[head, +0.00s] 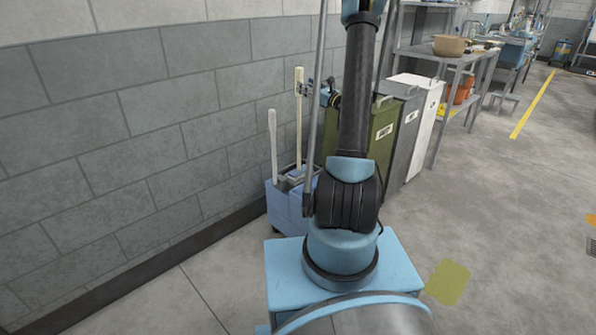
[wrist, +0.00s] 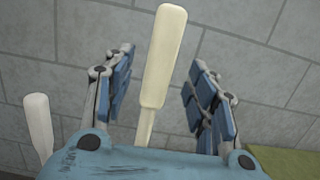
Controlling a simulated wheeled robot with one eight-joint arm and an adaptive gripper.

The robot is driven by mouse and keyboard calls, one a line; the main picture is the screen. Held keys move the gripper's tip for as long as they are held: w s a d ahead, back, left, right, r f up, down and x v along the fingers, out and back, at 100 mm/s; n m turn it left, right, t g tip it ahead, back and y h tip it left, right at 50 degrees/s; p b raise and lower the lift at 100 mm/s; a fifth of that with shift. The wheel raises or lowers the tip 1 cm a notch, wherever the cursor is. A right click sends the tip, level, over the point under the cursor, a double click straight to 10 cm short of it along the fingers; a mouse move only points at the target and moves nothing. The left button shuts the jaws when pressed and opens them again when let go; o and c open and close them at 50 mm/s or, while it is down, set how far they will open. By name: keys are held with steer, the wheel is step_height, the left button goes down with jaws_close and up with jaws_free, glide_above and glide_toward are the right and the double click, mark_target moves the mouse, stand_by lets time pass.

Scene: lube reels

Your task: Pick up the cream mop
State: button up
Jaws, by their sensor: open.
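The cream mop (head: 299,112) stands upright in a blue mop bucket (head: 288,203) by the wall in the head view. Its cream handle also shows in the wrist view (wrist: 163,60), between the two blue-padded fingers of my gripper (wrist: 158,95). The gripper is open, with a visible gap on each side of the handle. The mop's lower end is hidden in the bucket.
A second, whiter handle (head: 273,145) stands in the bucket to the left, also seen in the wrist view (wrist: 38,125). The grey block wall (head: 130,120) is close behind. Green (head: 362,135), grey and white bins stand to the right. Floor on the right is open.

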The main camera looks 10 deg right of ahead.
steer(key=shift+f+x, duration=0.1)
steer(key=shift+x, duration=1.2)
steer(key=shift+f+x, duration=0.15)
steer(key=shift+x, duration=1.15)
jaws_close()
